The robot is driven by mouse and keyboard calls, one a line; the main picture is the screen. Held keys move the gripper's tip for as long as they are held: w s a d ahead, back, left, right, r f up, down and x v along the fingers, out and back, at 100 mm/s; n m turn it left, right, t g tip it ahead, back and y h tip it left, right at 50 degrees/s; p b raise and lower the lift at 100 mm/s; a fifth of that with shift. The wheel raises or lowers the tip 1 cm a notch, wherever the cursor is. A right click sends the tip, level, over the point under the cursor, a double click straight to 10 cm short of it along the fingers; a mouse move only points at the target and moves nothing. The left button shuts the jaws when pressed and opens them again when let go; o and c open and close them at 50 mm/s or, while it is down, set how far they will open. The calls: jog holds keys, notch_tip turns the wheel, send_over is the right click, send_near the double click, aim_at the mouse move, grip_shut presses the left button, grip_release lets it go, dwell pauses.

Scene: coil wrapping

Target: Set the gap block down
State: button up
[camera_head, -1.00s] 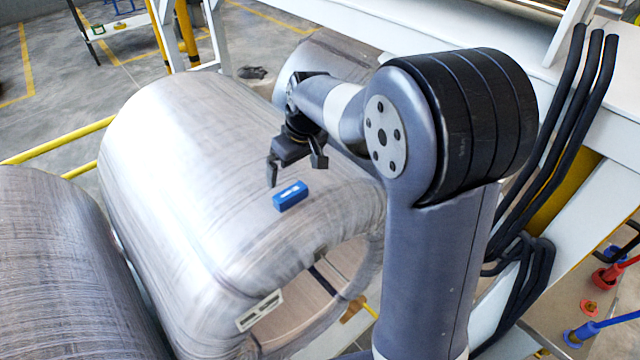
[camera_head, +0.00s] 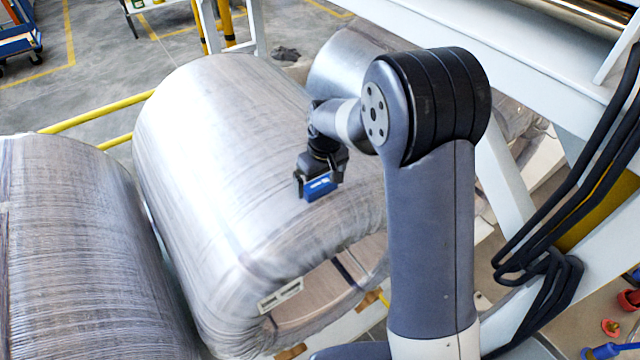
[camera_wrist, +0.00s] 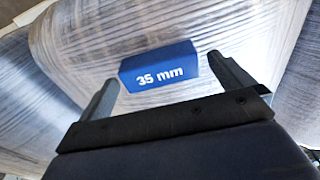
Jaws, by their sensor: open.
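The blue gap block (camera_head: 321,188), marked "35 mm", lies on top of the wrapped coil (camera_head: 215,150) near its front end. It also shows in the wrist view (camera_wrist: 158,70), between and a little beyond the fingertips. My gripper (camera_head: 318,184) is low over the coil top at the block, with its fingers on either side of it. In the wrist view the gripper (camera_wrist: 168,82) is open, with a visible gap between the block and the left finger. The right finger is close to the block; I cannot tell whether they touch.
A second wrapped coil (camera_head: 75,230) lies close at the left. Another coil (camera_head: 345,62) is behind my arm. A yellow rail (camera_head: 100,112) runs behind the coils. A white frame (camera_head: 440,40) and black hoses (camera_head: 560,230) stand at the right.

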jog(key=shift+w+f, duration=0.1)
jog(key=shift+f, duration=0.7)
jog(key=shift+c, duration=0.2)
jog(key=c, duration=1)
jog(key=shift+r, duration=0.15)
